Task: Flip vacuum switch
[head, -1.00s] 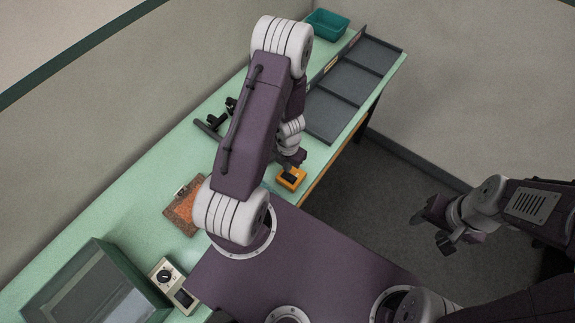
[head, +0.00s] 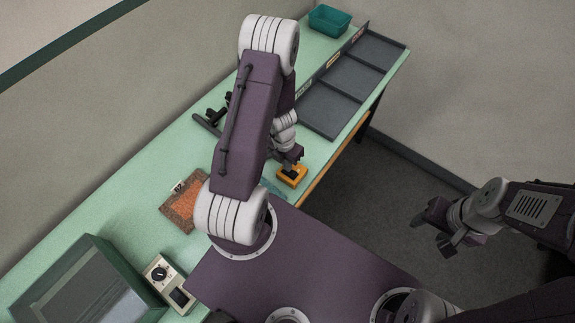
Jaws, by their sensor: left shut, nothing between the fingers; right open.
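A small orange box with a dark part on top (head: 292,179), which looks like the vacuum switch, sits near the front edge of the green bench. My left gripper (head: 291,167) is shut and empty, pointing down at the box's top. It partly hides the top, so I cannot tell whether it touches or which way the switch is set. My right gripper (head: 432,229) is open and empty, out over the floor at the right, away from the bench.
A beige control box with a dark knob (head: 168,284) and a glass-topped green case (head: 82,290) stand at lower left. An orange-brown pad (head: 183,207) lies mid-bench. A dark divided tray (head: 346,88), a teal bin (head: 329,20) and a black stand (head: 209,123) are farther back.

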